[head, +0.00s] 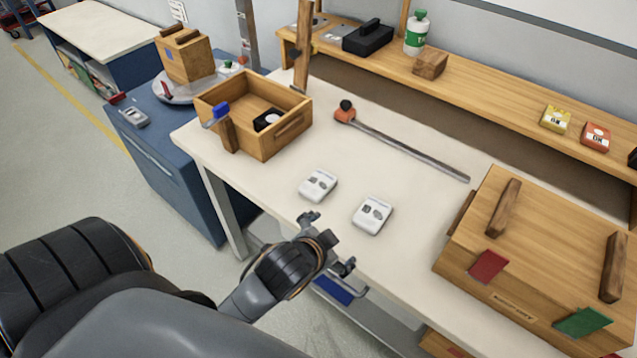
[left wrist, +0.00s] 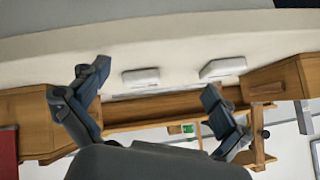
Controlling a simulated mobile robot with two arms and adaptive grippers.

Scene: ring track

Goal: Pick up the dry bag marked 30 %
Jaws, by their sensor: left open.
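Two small white bags lie flat on the pale workbench (head: 270,185), a left one (head: 318,185) and a right one (head: 372,214). Each has dark marks on top, too small to read, so I cannot tell which is marked 30 %. My left gripper (head: 327,243) is open and empty at the bench's front edge, apart from both bags. In the left wrist view, the two bags (left wrist: 141,77) (left wrist: 222,68) show edge-on beyond the spread fingers (left wrist: 154,80). My right gripper is in neither view.
An open wooden box (head: 285,135) stands at the left, a large wooden box with handles (head: 540,250) at the right. A rod with an orange end (head: 410,152) lies behind the bags. Yellow (head: 555,118) and red (head: 595,136) packets sit on the shelf (head: 480,90).

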